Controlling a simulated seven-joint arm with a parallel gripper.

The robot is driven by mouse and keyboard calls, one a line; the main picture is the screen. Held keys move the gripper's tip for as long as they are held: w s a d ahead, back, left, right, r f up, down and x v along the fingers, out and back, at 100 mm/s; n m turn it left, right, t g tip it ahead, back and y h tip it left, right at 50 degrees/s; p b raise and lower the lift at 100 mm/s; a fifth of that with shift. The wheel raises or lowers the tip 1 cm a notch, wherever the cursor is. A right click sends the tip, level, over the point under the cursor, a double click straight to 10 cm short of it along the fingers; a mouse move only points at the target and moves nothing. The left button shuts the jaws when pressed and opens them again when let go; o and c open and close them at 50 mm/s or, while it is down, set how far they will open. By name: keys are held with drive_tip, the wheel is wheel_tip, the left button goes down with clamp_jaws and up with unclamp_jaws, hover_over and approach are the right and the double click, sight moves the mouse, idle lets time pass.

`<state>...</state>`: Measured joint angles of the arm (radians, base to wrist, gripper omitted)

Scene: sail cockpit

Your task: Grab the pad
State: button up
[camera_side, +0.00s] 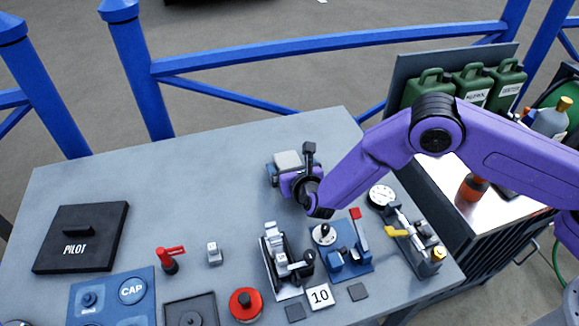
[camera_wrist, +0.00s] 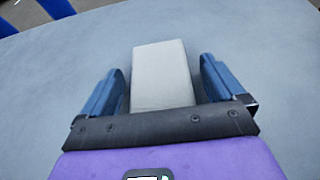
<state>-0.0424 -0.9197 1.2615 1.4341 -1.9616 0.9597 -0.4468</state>
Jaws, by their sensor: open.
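The pad, a light grey block with a rounded top, shows in the side view (camera_side: 287,159) near the back middle of the grey table. In the wrist view the pad (camera_wrist: 162,75) lies between my two blue fingers. My gripper (camera_wrist: 161,70) is open, with one finger on each side of the pad and narrow gaps between. In the side view my gripper (camera_side: 284,173) is low over the table at the pad. My wrist hides part of the pad there, and its contact with the table cannot be told.
The grey table (camera_side: 170,185) is clear around the pad. A black PILOT box (camera_side: 80,238) stands at the left. A red-handled valve (camera_side: 170,259), a metal clamp fixture (camera_side: 280,262) and a blue fixture (camera_side: 345,255) stand towards the front. A gauge assembly (camera_side: 410,235) is at the right.

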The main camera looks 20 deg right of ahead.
drive_tip(key=shift+w, duration=0.2)
drive_tip(key=c, duration=1)
drive_tip(key=shift+c, duration=0.2)
drive_tip(key=shift+r, duration=0.1)
